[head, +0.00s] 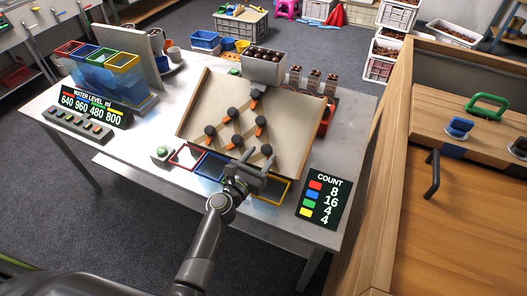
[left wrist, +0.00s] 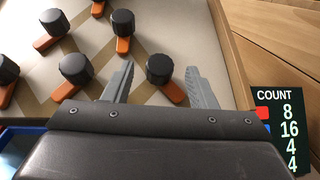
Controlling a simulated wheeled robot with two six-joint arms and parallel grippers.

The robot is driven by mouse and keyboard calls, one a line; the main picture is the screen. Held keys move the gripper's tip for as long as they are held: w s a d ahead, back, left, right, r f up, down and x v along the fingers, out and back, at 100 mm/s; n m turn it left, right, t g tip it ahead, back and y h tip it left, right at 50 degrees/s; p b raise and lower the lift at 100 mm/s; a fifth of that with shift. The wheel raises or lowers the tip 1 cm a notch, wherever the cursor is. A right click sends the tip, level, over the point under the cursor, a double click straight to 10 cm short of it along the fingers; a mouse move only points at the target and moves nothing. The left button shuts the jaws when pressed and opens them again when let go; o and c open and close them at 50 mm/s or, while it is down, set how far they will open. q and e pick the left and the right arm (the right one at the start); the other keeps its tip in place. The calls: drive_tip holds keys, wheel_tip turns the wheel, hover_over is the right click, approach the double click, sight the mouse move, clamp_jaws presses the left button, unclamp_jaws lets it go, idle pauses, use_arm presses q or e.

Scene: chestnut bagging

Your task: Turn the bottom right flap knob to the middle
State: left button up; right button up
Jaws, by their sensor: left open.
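The bottom right flap knob (head: 267,150) is a black round cap on the tilted sorting board (head: 290,108). In the left wrist view the knob (left wrist: 160,68) shows an orange flap (left wrist: 174,92) slanting down to the right. My left gripper (head: 257,163) is open at the lower part of the board. In the left wrist view its two grey fingers stand on either side of this knob, with nothing gripped. I cannot tell whether the fingers touch the cap. My right gripper is not in view.
Red, blue and yellow framed bins (head: 186,156) line the board's lower edge. A count display (head: 325,200) stands at right. A chestnut hopper (head: 264,68) tops the board.

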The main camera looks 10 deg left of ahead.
sight(266, 149)
use_arm(q)
drive_tip(key=shift+x, duration=1.25)
drive_tip(key=shift+c, duration=0.2)
drive_tip(key=c, duration=0.9)
